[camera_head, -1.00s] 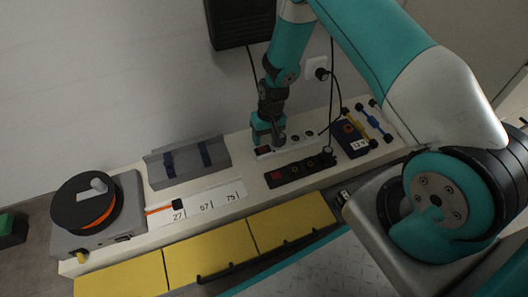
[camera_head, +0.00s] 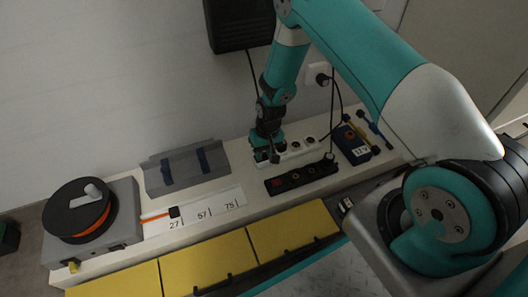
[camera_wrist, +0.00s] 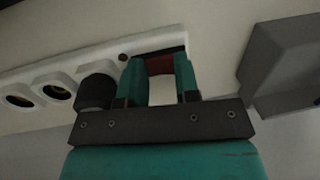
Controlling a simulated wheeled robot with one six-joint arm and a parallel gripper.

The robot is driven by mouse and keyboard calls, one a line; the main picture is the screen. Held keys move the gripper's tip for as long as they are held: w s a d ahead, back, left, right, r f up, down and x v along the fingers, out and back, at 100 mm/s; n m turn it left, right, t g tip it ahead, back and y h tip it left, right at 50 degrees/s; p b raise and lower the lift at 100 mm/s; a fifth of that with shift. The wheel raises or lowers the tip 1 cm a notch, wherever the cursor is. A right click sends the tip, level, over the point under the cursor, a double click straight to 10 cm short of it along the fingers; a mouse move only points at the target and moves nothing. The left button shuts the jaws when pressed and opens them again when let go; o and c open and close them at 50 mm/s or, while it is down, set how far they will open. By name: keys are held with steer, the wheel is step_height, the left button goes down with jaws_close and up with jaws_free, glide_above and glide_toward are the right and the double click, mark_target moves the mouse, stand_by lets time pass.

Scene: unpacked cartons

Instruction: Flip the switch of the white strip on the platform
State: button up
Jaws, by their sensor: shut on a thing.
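The white strip (camera_head: 300,149) lies on the cream platform (camera_head: 245,158) against the wall, with dark round sockets along it. My gripper (camera_head: 266,157) is at its left end in the head view and hides the switch there. In the wrist view, the strip (camera_wrist: 62,72) runs in from the left. My gripper (camera_wrist: 160,76) is shut on the strip's end, one teal finger on each side. The dark red switch (camera_wrist: 160,65) shows between the fingers, partly hidden.
A black strip (camera_head: 302,178) with a dark red switch lies just in front. A blue box (camera_head: 351,147) stands to the right. A grey holder (camera_head: 187,170) and a reel unit (camera_head: 88,222) stand to the left. Yellow panels (camera_head: 207,247) line the front. A black cable hangs behind my arm.

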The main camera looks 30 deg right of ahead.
steer(key=shift+a+r+h+p, duration=0.2)
steer(key=shift+a+h+p, duration=0.1)
steer(key=shift+h+p, duration=0.55)
steer(key=shift+f+h+p, duration=0.2)
steer(key=shift+h+p, duration=0.15)
steer(key=shift+h, duration=0.2)
steer(key=o, duration=0.9)
steer(key=r+p, duration=0.3)
steer(key=r, duration=0.2)
steer(key=a+r+p, duration=0.1)
steer(key=r+p, duration=0.2)
steer(key=r, duration=0.3)
steer(key=a+r+p, duration=0.1)
steer(key=r+p, duration=0.1)
steer(key=r, duration=0.4)
steer(key=shift+w+a+r+p, duration=0.1)
steer(key=shift+a+p, duration=0.1)
steer(key=shift+p, duration=0.2)
